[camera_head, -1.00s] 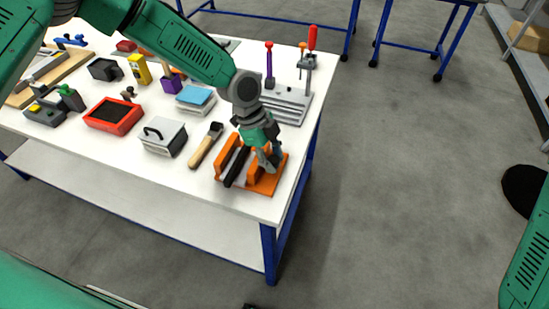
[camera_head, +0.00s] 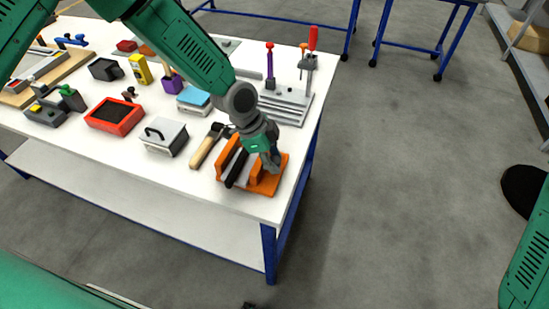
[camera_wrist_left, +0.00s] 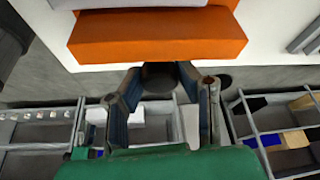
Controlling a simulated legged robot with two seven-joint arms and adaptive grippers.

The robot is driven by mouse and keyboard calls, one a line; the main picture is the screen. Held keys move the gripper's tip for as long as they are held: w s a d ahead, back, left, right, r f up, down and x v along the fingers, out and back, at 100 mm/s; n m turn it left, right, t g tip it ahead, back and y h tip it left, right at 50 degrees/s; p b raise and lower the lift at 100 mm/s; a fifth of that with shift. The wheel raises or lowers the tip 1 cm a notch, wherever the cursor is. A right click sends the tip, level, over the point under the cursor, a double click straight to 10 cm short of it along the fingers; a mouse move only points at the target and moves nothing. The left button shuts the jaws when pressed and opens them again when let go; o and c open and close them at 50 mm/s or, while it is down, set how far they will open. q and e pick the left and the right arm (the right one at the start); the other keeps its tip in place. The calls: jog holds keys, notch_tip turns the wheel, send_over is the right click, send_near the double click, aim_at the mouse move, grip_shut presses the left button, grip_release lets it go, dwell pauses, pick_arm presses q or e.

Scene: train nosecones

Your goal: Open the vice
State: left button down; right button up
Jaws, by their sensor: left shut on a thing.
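The orange vice (camera_head: 264,184) sits on the white table near its front right corner. A dark bar (camera_head: 236,167) lies across it between its upright orange jaws. My left gripper (camera_head: 274,163) is at the right end of the vice, pointing down. In the left wrist view, its two fingers are shut on a dark round vice handle (camera_wrist_left: 160,75), just beyond the orange end block (camera_wrist_left: 160,43). The handle is hidden in the head view. My right gripper is out of view.
A hammer (camera_head: 207,147) lies just left of the vice. A grey box with a handle (camera_head: 164,138), a red tray (camera_head: 115,116) and a grey slotted fixture (camera_head: 287,103) stand nearby. The table's right edge is close, with open floor beyond.

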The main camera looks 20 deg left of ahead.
pick_arm(q)
jog(key=shift+w+r+n+t, duration=0.15)
jog(key=shift+n+t, duration=0.2)
jog(key=shift+n, duration=0.4)
jog(key=shift+w+r+n+t, duration=0.1)
jog(key=shift+n+t, duration=0.25)
jog(key=shift+n, duration=0.4)
jog(key=shift+d, duration=0.1)
jog(key=c, duration=1.2)
grip_release()
jog(key=shift+o, duration=0.2)
jog(key=shift+s+f+y, duration=0.1)
jog(key=shift+f+y, duration=0.05)
jog(key=shift+y, duration=0.15)
jog(key=v, duration=0.8)
